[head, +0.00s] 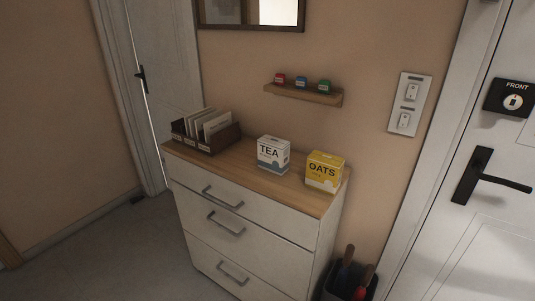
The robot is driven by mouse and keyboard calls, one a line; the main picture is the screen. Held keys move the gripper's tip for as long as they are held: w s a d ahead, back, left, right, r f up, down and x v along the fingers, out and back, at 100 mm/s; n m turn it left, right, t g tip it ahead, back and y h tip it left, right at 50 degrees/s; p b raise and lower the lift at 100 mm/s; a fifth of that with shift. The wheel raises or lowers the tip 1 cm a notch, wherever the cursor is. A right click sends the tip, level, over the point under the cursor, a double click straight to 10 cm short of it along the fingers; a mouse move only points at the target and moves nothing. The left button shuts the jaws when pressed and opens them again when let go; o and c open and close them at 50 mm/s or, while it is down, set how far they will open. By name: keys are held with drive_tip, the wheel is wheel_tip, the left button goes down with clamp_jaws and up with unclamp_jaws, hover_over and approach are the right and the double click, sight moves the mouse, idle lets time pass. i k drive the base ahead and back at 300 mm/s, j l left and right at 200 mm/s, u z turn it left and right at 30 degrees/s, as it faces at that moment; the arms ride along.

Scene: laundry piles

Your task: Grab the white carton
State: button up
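A white carton (273,155) marked TEA, with a blue-grey lower band, stands upright on the wooden top of a white dresser (250,218). A yellow carton (324,172) marked OATS stands to its right, with a gap between them. My gripper does not show in the head view.
A dark wooden letter holder (206,139) with papers stands at the left of the dresser top. A small shelf (304,94) with red, blue and green items hangs above. A dark bin (349,281) stands right of the dresser. A white door (485,190) is at right. Floor at left is clear.

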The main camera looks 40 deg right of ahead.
sight(273, 152)
drive_tip(key=i+j+u, duration=0.1)
drive_tip(key=u, duration=0.25)
drive_tip(key=i+u, duration=0.35)
drive_tip(key=i, duration=3.6)
drive_tip(key=i+z, duration=0.2)
drive_tip(key=z, duration=0.3)
drive_tip(key=i+z, duration=0.15)
drive_tip(key=z, duration=0.3)
drive_tip(key=i+j+z, duration=0.15)
drive_tip(key=z, duration=3.15)
